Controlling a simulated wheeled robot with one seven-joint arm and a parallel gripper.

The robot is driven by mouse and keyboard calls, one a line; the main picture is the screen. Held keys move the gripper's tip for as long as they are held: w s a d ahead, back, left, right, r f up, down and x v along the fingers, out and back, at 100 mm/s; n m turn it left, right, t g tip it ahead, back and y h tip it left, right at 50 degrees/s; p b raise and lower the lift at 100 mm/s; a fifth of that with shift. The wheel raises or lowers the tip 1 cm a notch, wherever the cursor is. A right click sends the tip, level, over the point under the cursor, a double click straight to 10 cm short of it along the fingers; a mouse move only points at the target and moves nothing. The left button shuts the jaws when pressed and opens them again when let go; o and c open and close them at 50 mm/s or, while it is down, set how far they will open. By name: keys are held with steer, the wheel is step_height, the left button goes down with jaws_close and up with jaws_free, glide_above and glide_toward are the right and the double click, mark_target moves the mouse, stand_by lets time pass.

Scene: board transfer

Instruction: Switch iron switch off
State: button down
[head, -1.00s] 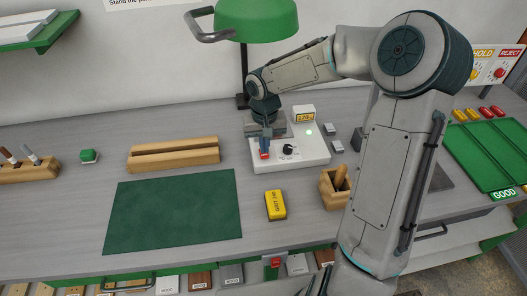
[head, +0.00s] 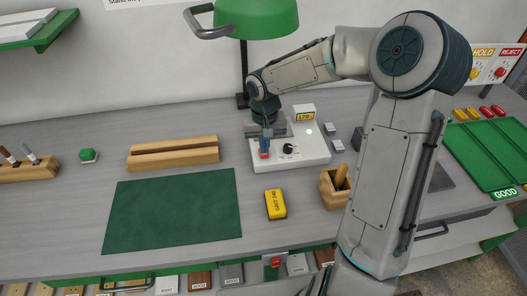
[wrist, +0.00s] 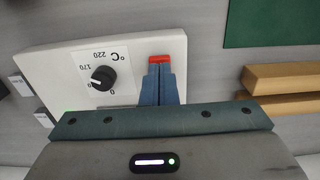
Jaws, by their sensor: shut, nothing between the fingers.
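The iron's control unit (head: 314,157) is a white box on the grey bench. My gripper (head: 264,149) is shut and empty, pointing down at the switch. The fingertips look to be at or against the switch; I cannot tell if they touch. The dial also shows in the wrist view (wrist: 103,78).
A green mat (head: 175,212) lies front left, with a grooved wooden block (head: 173,154) behind it. A yellow block (head: 276,205) and a wooden holder (head: 333,190) stand in front of the unit. A green lamp shade (head: 256,18) hangs above, near my arm.

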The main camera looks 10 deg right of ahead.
steer(key=shift+f+b, duration=0.55)
steer(key=shift+f, duration=0.15)
steer(key=shift+r+p, duration=2.8)
steer(key=shift+r, duration=0.75)
steer(key=shift+f, duration=0.1)
